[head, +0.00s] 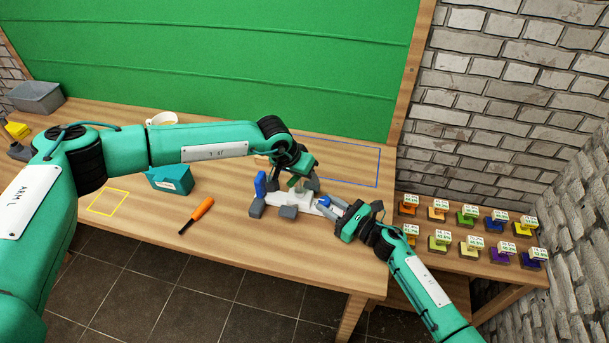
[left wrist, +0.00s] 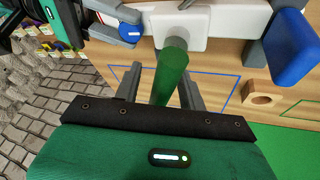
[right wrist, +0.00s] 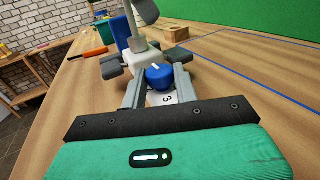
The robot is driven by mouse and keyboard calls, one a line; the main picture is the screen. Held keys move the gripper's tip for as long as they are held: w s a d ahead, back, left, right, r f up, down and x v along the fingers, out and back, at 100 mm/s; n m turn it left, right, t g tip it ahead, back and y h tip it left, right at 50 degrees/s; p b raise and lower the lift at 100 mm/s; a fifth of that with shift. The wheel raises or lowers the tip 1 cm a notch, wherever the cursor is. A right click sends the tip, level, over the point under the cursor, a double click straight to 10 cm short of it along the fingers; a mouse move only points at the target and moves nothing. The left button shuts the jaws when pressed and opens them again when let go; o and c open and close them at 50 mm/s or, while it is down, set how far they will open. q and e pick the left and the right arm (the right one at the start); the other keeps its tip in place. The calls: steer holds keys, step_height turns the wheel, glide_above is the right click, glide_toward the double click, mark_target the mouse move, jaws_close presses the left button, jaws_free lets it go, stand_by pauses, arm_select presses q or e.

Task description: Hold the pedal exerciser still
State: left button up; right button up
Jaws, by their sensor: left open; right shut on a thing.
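The pedal exerciser (head: 298,198), white with grey feet and a blue pedal (head: 260,184), stands near the table's front edge. The blue pedal also shows in the left wrist view (left wrist: 290,45). My left gripper (head: 305,178) is above it, open. In the left wrist view, a green post (left wrist: 171,70) attached to the white body (left wrist: 185,22) lies between its spread fingers. My right gripper (head: 333,206) is at the exerciser's right side. In the right wrist view, its fingers are shut on a blue knob (right wrist: 159,76) beside a plate marked 3 (right wrist: 168,98). The arm partly hides the exerciser in the head view.
An orange-handled tool (head: 199,213) and a teal box (head: 172,179) lie left of the exerciser. A mug (head: 162,118) and grey bin (head: 38,96) stand farther left. A blue outline (head: 378,165) is behind. Several coloured labelled blocks (head: 468,217) stand on a side table at right.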

arm_select(q)
steer(key=shift+r, duration=0.1)
steer(key=w+d+r+v, duration=0.1)
steer(key=d+v, duration=0.1)
steer(key=v, duration=1.6)
steer(key=shift+w+r, duration=0.2)
steer(key=shift+w, duration=0.1)
steer(key=shift+d, duration=0.1)
steer(key=shift+c, duration=0.2)
